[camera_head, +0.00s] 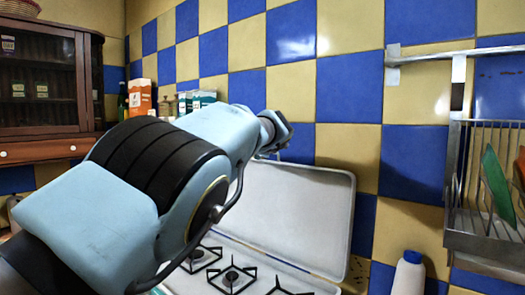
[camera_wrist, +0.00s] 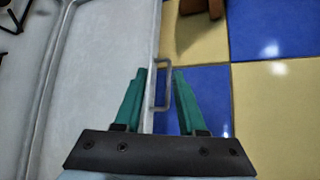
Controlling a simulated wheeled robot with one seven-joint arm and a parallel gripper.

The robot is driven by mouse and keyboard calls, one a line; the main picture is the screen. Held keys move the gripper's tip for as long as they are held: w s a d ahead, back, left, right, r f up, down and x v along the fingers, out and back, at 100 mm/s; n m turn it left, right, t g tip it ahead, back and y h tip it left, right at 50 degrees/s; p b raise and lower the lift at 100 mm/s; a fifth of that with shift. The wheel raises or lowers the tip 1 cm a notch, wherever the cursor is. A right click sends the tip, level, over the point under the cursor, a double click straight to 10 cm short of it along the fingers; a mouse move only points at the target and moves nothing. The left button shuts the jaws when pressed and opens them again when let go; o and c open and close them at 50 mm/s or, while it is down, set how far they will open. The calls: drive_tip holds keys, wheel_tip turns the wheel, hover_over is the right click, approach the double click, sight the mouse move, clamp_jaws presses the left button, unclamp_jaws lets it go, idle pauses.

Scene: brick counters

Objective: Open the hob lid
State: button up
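The hob lid (camera_head: 292,210) is a pale, rimmed panel that stands raised at the back of the hob (camera_head: 235,272), close to the tiled wall. In the wrist view the lid (camera_wrist: 100,85) fills the left side, and its thin metal handle (camera_wrist: 167,85) sticks out from its edge. My gripper (camera_wrist: 160,72) has its two green fingers apart, with part of the handle showing between them. I cannot tell whether either finger touches it. In the head view my gripper (camera_head: 275,135) is at the lid's top edge, partly hidden by my arm.
Black burner grates (camera_head: 232,278) show below the lid. A dish rack (camera_head: 485,195) with a green plate hangs on the wall at right, above a white bottle (camera_head: 408,272). A wooden cabinet (camera_head: 45,85) is at left. Packets (camera_head: 195,100) stand behind my arm.

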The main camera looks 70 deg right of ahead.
drive_tip(key=b+v, duration=0.5)
drive_tip(key=v, duration=0.4)
drive_tip(key=shift+a+b, duration=0.15)
drive_tip(key=shift+b, duration=0.25)
